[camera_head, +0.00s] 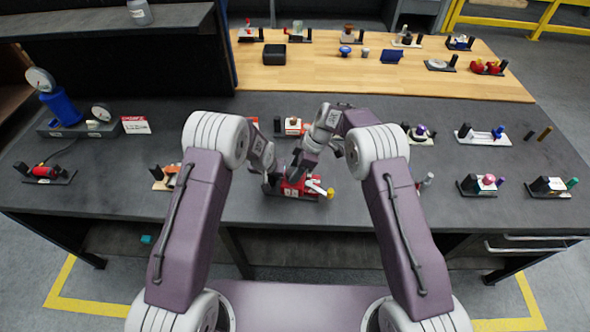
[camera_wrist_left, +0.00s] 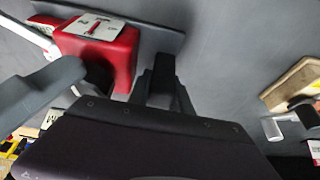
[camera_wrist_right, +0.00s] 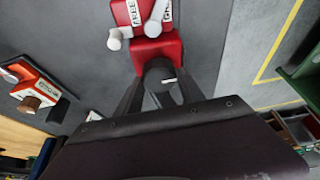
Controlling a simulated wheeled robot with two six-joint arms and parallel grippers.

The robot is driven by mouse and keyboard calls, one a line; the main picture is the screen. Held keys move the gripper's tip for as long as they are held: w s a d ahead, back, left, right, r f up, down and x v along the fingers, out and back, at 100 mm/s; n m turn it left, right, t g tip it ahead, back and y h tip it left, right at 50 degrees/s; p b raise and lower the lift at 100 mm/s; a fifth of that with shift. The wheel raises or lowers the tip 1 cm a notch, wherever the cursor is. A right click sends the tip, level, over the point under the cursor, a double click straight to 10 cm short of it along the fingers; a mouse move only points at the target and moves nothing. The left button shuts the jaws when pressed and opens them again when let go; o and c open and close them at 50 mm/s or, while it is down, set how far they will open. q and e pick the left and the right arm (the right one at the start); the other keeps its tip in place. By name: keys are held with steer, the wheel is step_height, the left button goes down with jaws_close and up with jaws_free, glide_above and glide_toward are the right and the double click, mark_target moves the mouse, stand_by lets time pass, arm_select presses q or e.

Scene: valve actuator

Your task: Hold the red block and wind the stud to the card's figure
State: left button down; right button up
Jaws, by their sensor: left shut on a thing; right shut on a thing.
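The red block (camera_head: 296,188) sits on a dark base plate near the front middle of the bench. It shows with a white label in the left wrist view (camera_wrist_left: 122,62) and with "FREE" lettering in the right wrist view (camera_wrist_right: 150,52). A pale lever (camera_wrist_right: 156,20) lies over it. My left gripper (camera_head: 271,181) is shut on a black upright post (camera_wrist_left: 163,70) beside the block. My right gripper (camera_head: 298,164) comes down from above, shut on a dark round stud (camera_wrist_right: 158,72) with a white mark. The fingers partly hide the stud. A red-and-white card (camera_head: 136,125) stands at left; its figure is unreadable.
Similar small fixtures stand around, such as an orange one (camera_head: 172,178) at left and a pink-topped one (camera_head: 487,181) at right. Gauges (camera_head: 40,80) stand on a grey base at back left. Bare bench lies in front of the red block's plate.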

steer(key=m+t, duration=0.1)
steer(key=m, duration=0.1)
steer(key=m+t, duration=0.1)
steer(key=m, duration=0.2)
steer(key=shift+s, duration=0.2)
steer(key=shift+m, duration=0.3)
steer(key=o, duration=1.4)
steer(key=v, duration=1.2)
steer(key=shift+s+a+r, duration=0.1)
steer(key=shift+a+r, duration=0.05)
steer(key=shift+a, duration=0.05)
